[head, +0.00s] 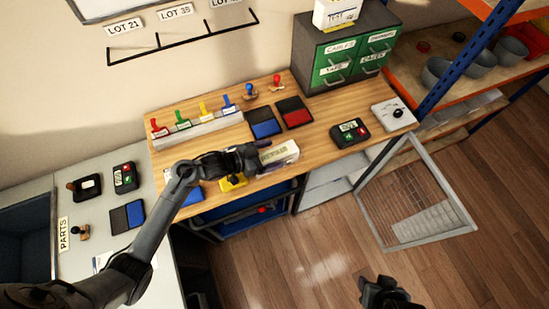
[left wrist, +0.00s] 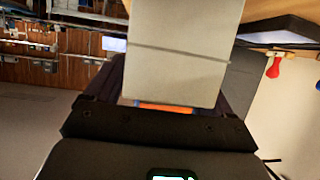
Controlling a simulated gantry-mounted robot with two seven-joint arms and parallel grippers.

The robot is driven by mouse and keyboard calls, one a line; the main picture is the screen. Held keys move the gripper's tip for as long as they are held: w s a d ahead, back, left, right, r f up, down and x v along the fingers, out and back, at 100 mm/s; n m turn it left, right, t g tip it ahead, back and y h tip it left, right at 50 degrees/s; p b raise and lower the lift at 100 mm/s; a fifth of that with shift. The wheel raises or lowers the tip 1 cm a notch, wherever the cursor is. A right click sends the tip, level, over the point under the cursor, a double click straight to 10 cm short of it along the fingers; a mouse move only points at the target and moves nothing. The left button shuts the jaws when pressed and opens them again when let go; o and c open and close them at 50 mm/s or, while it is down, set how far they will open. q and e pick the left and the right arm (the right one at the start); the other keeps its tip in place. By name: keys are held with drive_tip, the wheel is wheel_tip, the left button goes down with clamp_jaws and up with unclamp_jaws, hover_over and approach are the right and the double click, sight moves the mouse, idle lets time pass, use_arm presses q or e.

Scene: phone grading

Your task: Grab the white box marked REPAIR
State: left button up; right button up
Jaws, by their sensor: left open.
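A white box (head: 279,154) lies near the front edge of the wooden bench. Its front carries a label too small and blurred to read surely. My left gripper (head: 258,157) is at the box's left end. In the left wrist view the pale box (left wrist: 185,45) fills the space in front of the gripper, between the dark fingers, which are open. I cannot tell whether the fingers touch it. My right gripper (head: 383,291) hangs over the floor at the bottom, away from the bench; its jaw state is unclear.
A blue pad (head: 262,122) and a red pad (head: 294,113) lie behind the box, with two stamps beyond. A yellow item (head: 233,182) is under my left wrist. A dark device (head: 350,132) and a wire basket door (head: 415,195) are at the right.

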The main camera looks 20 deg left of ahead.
use_arm(q)
drive_tip(key=shift+d+f, duration=0.1)
drive_tip(key=c, duration=1.1)
drive_tip(key=shift+c, duration=0.9)
drive_tip(key=shift+w, duration=0.1)
